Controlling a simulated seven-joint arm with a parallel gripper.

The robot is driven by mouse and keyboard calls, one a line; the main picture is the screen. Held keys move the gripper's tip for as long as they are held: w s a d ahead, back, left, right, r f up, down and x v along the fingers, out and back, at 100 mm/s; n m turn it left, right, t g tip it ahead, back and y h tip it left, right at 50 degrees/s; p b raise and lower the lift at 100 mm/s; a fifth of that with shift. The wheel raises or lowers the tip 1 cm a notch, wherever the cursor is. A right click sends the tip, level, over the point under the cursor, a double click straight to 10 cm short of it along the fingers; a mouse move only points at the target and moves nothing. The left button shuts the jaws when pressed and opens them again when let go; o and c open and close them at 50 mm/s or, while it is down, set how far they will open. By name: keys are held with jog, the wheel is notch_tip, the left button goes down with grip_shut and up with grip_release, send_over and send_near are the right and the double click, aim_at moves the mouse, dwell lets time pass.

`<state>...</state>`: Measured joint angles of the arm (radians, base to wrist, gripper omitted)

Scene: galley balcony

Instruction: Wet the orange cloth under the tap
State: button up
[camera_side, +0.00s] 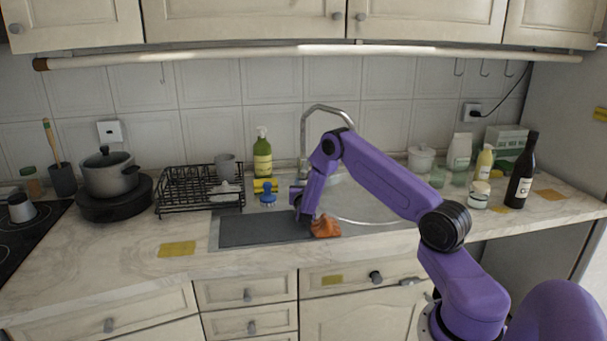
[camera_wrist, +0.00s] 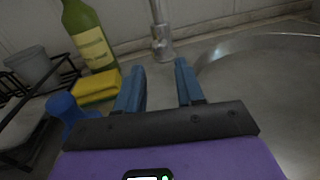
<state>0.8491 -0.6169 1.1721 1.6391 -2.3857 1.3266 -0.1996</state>
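The orange cloth (camera_side: 325,227) lies crumpled at the front edge of the sink, beside the dark drainer area, in the side view. It is not visible in the wrist view. The tap (camera_side: 304,140) stands behind the sink, its spout arching right; its base (camera_wrist: 162,45) shows beyond my fingertips in the wrist view. My gripper (camera_side: 298,207) is low over the sink area, just left of and behind the cloth. In the wrist view my gripper's (camera_wrist: 160,75) two blue fingers are apart with nothing between them. Whether water runs cannot be told.
The round basin (camera_side: 365,205) is right of the gripper. Close by on the left are a blue brush (camera_side: 268,199), a yellow sponge (camera_wrist: 96,86), a green soap bottle (camera_side: 262,155) and a black dish rack (camera_side: 185,193). Bottles, including a dark one (camera_side: 522,175), stand at right.

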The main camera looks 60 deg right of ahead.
aim_at(304, 176)
jog(key=x, duration=0.9)
jog(key=shift+w+d, duration=0.1)
jog(key=shift+d, duration=0.05)
